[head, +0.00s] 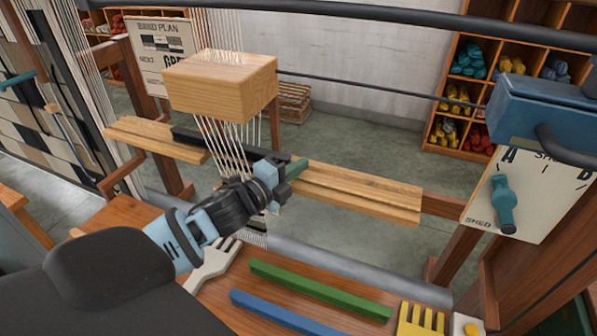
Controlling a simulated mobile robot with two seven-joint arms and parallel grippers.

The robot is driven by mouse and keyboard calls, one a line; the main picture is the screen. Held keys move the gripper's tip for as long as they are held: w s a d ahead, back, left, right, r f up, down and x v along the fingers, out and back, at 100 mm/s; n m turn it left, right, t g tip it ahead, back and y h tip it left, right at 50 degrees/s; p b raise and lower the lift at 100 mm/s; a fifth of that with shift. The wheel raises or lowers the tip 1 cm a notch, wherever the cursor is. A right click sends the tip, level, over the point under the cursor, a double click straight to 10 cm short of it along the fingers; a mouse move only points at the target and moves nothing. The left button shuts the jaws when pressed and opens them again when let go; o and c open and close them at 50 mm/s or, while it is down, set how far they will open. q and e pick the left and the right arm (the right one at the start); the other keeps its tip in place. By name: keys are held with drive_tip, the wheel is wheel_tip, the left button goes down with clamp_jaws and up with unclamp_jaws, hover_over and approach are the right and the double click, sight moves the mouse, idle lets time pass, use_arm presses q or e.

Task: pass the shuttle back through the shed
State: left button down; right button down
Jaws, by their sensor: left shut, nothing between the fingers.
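The warp threads (225,140) hang through a wooden block (221,88) and spread below it. A dark bar (190,142) runs behind or among them. A wooden ledge lies on each side, the left ledge (150,136) and the right ledge (370,192). My left gripper (287,172) is shut at the inner end of the right ledge, just right of the threads. My left arm hides part of the lower threads. My right gripper is not in view.
A green stick (318,290), a blue stick (275,314), a white fork (212,265) and a yellow comb (420,320) lie on the bench. A shed dial with a teal lever (504,205) stands right. A blue block (545,112) juts in above it.

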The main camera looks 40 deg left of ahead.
sight(283, 160)
use_arm(q)
drive_tip(key=shift+s+a, duration=0.2)
drive_tip(key=shift+a, duration=0.9)
drive_tip(key=shift+a, duration=0.1)
drive_tip(key=shift+s+a+p, duration=0.25)
drive_tip(key=shift+a+p, duration=0.15)
drive_tip(key=shift+a, duration=0.75)
drive_tip(key=shift+d, duration=0.15)
